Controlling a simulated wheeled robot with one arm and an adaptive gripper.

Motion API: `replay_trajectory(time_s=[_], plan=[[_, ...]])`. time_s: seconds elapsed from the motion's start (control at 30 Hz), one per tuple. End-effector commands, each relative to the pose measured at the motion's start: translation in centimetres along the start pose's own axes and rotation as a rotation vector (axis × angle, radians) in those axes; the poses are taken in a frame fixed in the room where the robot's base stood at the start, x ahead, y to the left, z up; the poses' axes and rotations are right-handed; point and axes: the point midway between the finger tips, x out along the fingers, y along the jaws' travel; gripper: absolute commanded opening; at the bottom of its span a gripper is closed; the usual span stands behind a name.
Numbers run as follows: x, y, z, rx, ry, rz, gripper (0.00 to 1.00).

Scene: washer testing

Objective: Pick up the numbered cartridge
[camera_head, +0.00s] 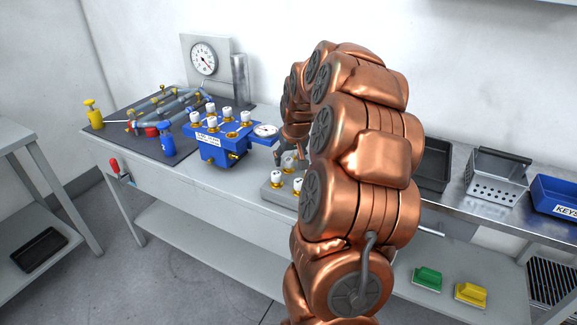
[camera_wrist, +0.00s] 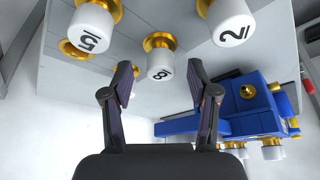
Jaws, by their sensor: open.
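White-capped numbered cartridges with gold collars stand on a grey block (camera_head: 270,191) on the bench, partly hidden behind my arm in the head view. The wrist view shows three up close: one marked 5 (camera_wrist: 90,28), one whose mark looks like an 8 (camera_wrist: 160,66), and one marked 2 (camera_wrist: 232,24). My gripper (camera_wrist: 160,68) is open and empty. In the wrist view the middle cartridge appears between its fingertips, with gaps on both sides; its depth relative to the fingers is unclear.
A blue manifold (camera_head: 213,147) with white-capped fittings and a gauge stands left of the block, and also shows in the wrist view (camera_wrist: 235,120). A pipe assembly (camera_head: 165,108) lies further left. A perforated metal bin (camera_head: 496,178) and blue tray (camera_head: 556,195) sit right.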

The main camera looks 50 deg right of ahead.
Motion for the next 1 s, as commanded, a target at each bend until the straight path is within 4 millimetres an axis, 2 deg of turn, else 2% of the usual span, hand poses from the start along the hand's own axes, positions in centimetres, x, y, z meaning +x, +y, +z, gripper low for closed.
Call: replay_trajectory(time_s=[0.17,0.43,1.0], plan=[[2.0,0.0,0.2,0.001,-0.006,-0.001,0.59],[2.3,0.0,0.1,0.001,-0.003,0.0,0.58],[2.3,0.0,0.1,0.001,-0.003,0.0,0.0]])
